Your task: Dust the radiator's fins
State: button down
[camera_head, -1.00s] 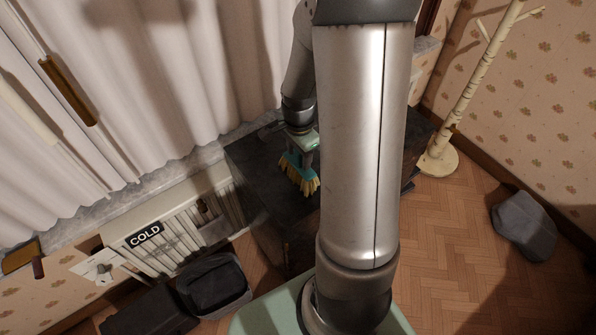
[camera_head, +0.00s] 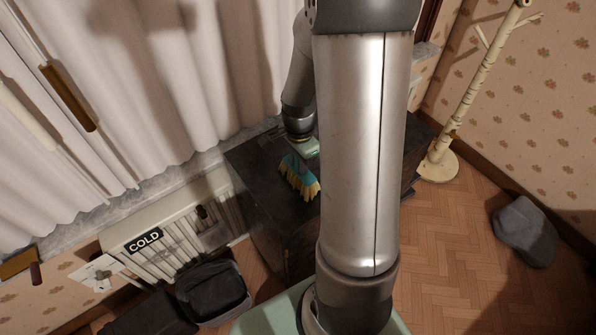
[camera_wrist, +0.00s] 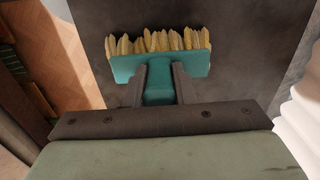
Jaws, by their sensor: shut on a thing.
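A teal brush with pale yellow bristles (camera_head: 300,177) is held over the dark cabinet top (camera_head: 250,160). In the wrist view, my gripper (camera_wrist: 159,82) is shut on the handle of the brush (camera_wrist: 190,63), with a dark finger on each side and the bristles pointing away from the gripper. The white radiator (camera_head: 172,235), with a "COLD" sign (camera_head: 145,241) on its front, stands under the window, left of the cabinet. The brush is apart from the radiator. Part of the cabinet is hidden behind my arm.
White curtains (camera_head: 150,80) hang above a grey sill (camera_head: 150,185) behind the radiator. Dark bins or bags (camera_head: 213,288) stand on the floor before the radiator. A cream coat stand (camera_head: 470,100) and a grey lump (camera_head: 525,232) are at right, with bare floor between.

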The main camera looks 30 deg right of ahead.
jog(key=shift+r+p, duration=1.9)
jog(key=shift+r, duration=1.3)
notch_tip(320, 180, up, 5)
jog(key=p, duration=0.3)
jog(key=shift+r+p, duration=0.1)
jog(key=shift+p, duration=0.2)
